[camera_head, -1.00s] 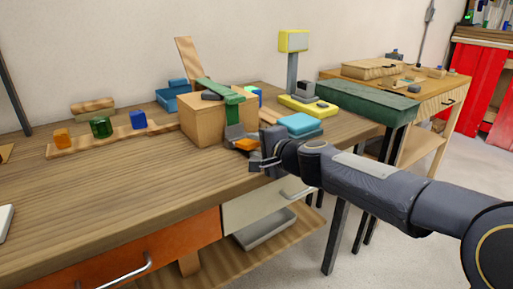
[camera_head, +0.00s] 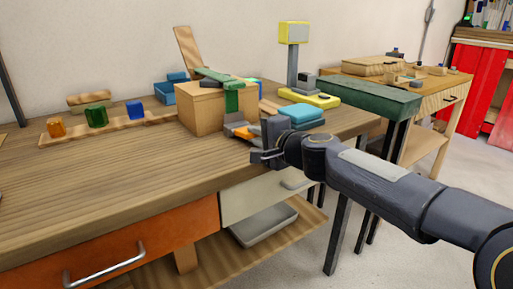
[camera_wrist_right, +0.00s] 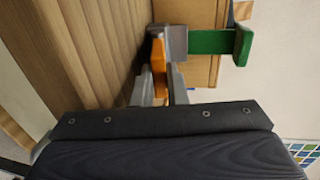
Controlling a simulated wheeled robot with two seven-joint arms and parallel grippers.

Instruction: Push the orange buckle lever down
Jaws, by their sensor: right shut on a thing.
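The orange buckle lever (camera_head: 243,132) sits in a grey buckle at the front of a wooden box (camera_head: 196,112), below a green strap (camera_head: 231,98). In the right wrist view the orange lever (camera_wrist_right: 158,58) stands between my fingers, with the grey buckle (camera_wrist_right: 172,40) and green strap (camera_wrist_right: 215,42) just beyond. My right gripper (camera_wrist_right: 160,88) is shut on the lever; it also shows in the head view (camera_head: 262,153), in front of the box near the table edge. The exact finger contact is partly hidden. My left gripper is out of view.
A blue box (camera_head: 300,114) lies right of the buckle, near a yellow scale (camera_head: 310,98). Orange, green and blue blocks stand on a wooden strip (camera_head: 75,133) at left. A green bench (camera_head: 370,94) is behind my right arm. The front left tabletop (camera_head: 100,185) is clear.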

